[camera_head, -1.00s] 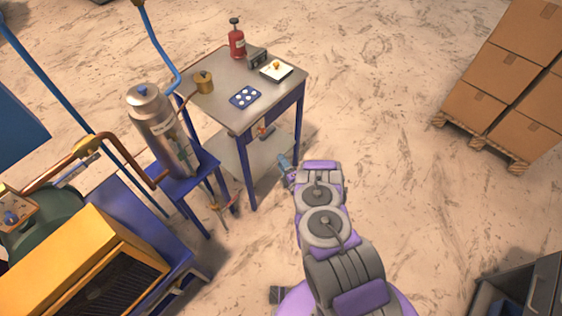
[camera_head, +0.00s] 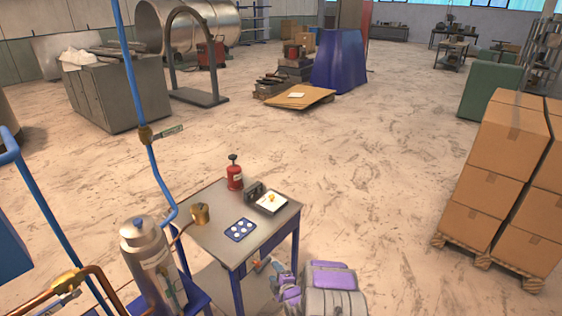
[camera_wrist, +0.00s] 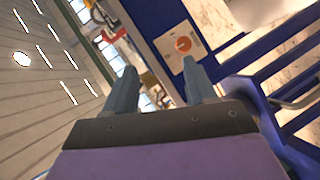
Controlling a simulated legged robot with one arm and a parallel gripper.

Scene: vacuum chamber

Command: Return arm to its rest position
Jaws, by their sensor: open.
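My purple and grey arm (camera_head: 332,285) is at the bottom of the head view, cut off by the lower edge. My gripper (camera_wrist: 160,82) shows in the wrist view with two grey fingers apart and nothing between them. In the head view it is small and partly hidden, low beside the right front leg of the small blue-framed table (camera_head: 213,215). Past the fingertips, the wrist view shows a pale plate with a red-orange round part (camera_wrist: 183,44) on a blue surface. I cannot tell whether the gripper touches the table.
On the table are a red bottle (camera_head: 234,177), a brass cup (camera_head: 200,213), a blue tray with white discs (camera_head: 240,230) and a dark box. A metal cylinder (camera_head: 148,255) stands left. Stacked cartons (camera_head: 497,170) stand right. Open floor lies between.

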